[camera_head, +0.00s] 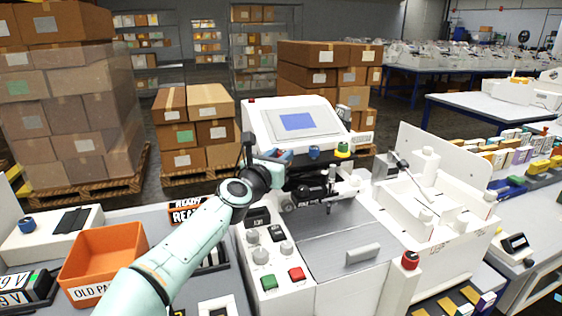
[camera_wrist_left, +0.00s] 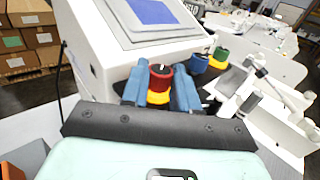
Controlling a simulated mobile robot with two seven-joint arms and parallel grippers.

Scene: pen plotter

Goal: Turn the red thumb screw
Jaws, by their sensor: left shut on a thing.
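The red thumb screw (camera_wrist_left: 160,80) shows in the left wrist view, with a yellow collar below its red cap. It sits upright between the blue fingers of my left gripper (camera_wrist_left: 160,88), which is shut on it. In the head view my left gripper (camera_head: 284,156) is at the left front of the plotter's display housing (camera_head: 262,124). The screw is mostly hidden there by the fingers. My right gripper is in neither view.
A blue knob (camera_head: 314,152) and a green knob with a yellow collar (camera_head: 343,150) stand right of the gripper. An orange bin (camera_head: 130,238) is at the left. A green button (camera_head: 268,282) and a red button (camera_head: 297,274) are on the front panel.

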